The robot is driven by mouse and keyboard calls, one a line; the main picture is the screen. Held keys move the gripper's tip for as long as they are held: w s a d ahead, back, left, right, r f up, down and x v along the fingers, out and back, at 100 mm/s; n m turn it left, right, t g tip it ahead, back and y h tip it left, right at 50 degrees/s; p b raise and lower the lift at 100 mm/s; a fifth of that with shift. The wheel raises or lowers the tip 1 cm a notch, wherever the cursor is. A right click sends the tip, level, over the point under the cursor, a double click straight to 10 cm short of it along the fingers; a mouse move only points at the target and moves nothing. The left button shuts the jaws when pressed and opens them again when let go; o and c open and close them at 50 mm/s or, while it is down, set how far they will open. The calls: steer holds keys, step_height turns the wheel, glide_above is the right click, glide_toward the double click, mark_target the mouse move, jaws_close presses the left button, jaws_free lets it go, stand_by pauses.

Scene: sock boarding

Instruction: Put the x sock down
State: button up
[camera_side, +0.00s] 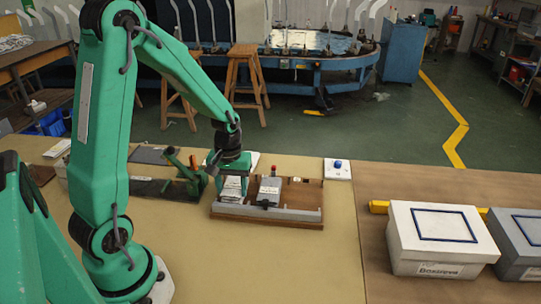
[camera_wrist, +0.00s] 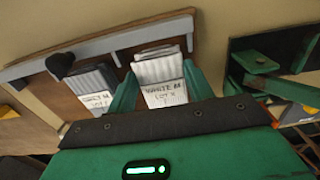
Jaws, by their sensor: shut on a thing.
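My gripper (camera_side: 234,170) points down over the left part of a wooden board with a grey front rail (camera_side: 268,213). Its two green fingers are closed on the sides of a white sock bundle (camera_side: 231,189).
A white box (camera_side: 438,240) and a grey box (camera_side: 519,245) stand at right on the table. A green metal fixture (camera_side: 183,178) is left of the board. A white pad with a blue object (camera_side: 338,168) is behind right. Bare table lies in front of the board.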

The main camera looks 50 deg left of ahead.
mark_target(232, 191)
steer(key=shift+f, duration=0.35)
steer(key=o, duration=1)
steer(key=shift+r, duration=0.25)
step_height(232, 191, up, 12)
steer(key=shift+d, duration=0.1)
stand_by(0.6)
steer(key=s+d+r+m+t, duration=0.5)
steer(key=s+d+r+m, duration=0.3)
steer(key=s+d+m, duration=0.1)
steer(key=shift+s+d+t, duration=0.3)
steer(key=shift+s+d, duration=0.35)
steer(key=shift+d, duration=0.5)
